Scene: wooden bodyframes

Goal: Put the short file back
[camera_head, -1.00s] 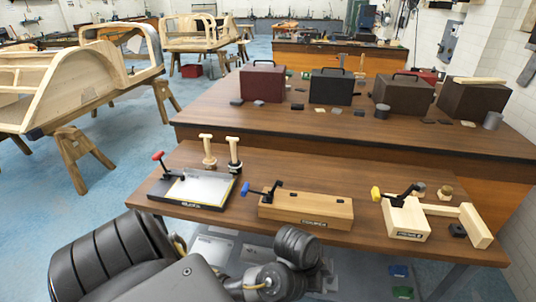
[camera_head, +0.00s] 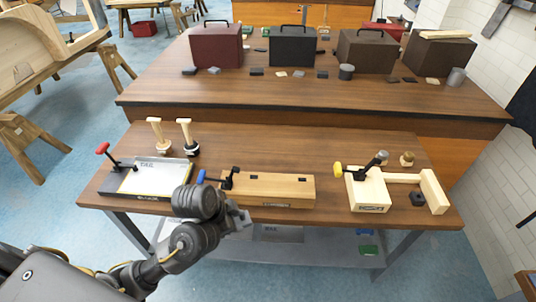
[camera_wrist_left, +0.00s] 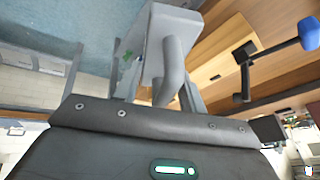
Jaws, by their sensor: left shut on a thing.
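My left gripper (camera_head: 241,219) is at the front edge of the near bench, in front of a long wooden block (camera_head: 268,189) with a blue-handled clamp (camera_head: 212,179). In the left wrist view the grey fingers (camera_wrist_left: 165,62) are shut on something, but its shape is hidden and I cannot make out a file. The clamp's blue knob also shows in the wrist view (camera_wrist_left: 309,33). Two pale wooden handles (camera_head: 158,134) (camera_head: 186,132) stand upright at the back left of the bench. I cannot tell whether they belong to files. My right gripper is not in view.
A tray (camera_head: 152,179) with a red-handled clamp (camera_head: 112,156) lies at left on the bench. A wooden fixture (camera_head: 367,190) with a yellow-handled clamp is at right. Toolboxes (camera_head: 293,46) stand on the bench behind. A grey shelf (camera_head: 310,250) lies below.

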